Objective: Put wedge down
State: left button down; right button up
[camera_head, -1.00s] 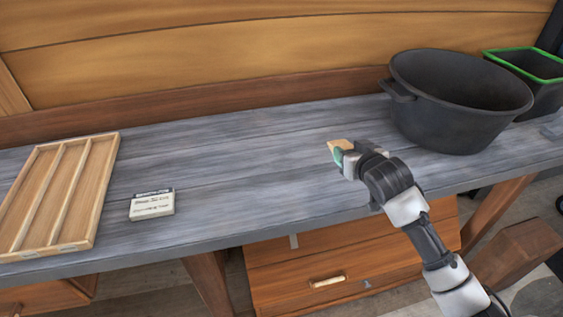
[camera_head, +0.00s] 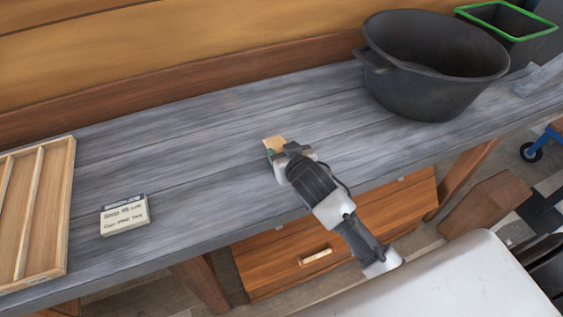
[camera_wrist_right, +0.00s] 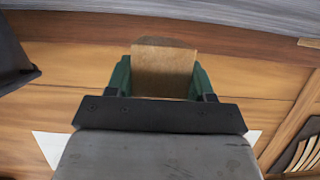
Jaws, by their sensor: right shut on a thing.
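The wedge (camera_head: 275,143) is a small light-brown wooden piece at the tip of my right gripper (camera_head: 273,151), over the middle of the grey bench. In the right wrist view the wedge (camera_wrist_right: 163,68) is held between the two green fingers of my right gripper (camera_wrist_right: 162,80), which are shut on it. I cannot tell from these views whether the wedge touches the bench top. My left gripper is not in view.
The grey workbench (camera_head: 200,172) has free room around the gripper. A wooden tray with slots (camera_head: 62,215) lies at the left, with a small labelled box (camera_head: 124,214) beside it. A large black tub (camera_head: 435,75) and a green-rimmed bin (camera_head: 510,22) stand at the back right.

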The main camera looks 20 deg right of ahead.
jog(key=shift+s+a+f, duration=0.25)
jog(key=shift+a+f, duration=0.05)
jog(key=shift+f, duration=0.3)
notch_tip(320, 180, down, 2)
jog(key=shift+f, duration=0.55)
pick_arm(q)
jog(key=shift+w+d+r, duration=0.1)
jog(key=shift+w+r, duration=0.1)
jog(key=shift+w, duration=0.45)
pick_arm(e)
jog(key=shift+f, duration=0.15)
jog(key=o, duration=0.9)
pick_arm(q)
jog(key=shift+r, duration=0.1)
